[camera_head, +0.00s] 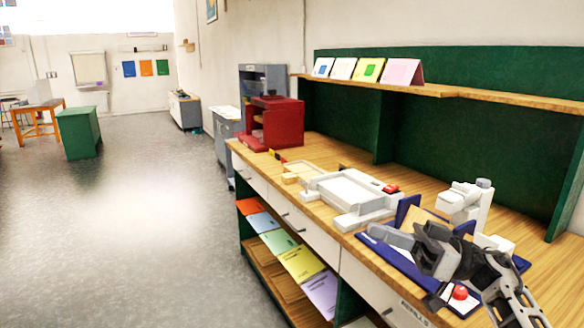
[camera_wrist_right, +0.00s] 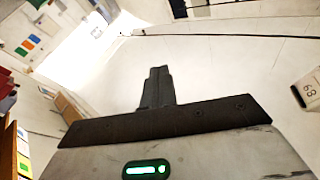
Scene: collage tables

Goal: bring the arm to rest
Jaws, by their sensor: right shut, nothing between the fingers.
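My right arm comes in at the lower right of the head view. Its dark right gripper (camera_head: 430,248) is over the near end of the wooden counter (camera_head: 335,150), in front of a blue tray-like base (camera_head: 378,252). In the wrist view the two dark fingers of the right gripper (camera_wrist_right: 158,72) are together with nothing between them, with pale wall beyond. The arm and gripper hide part of the blue base. My left gripper is in neither view.
A red button on a white block (camera_head: 460,293) sits close to my arm. A white device (camera_head: 350,195), a white microscope-like device (camera_head: 466,202) and a red cabinet (camera_head: 272,125) stand on the counter. A shelf (camera_head: 440,90) with cards runs above. The floor (camera_head: 120,220) at left is clear.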

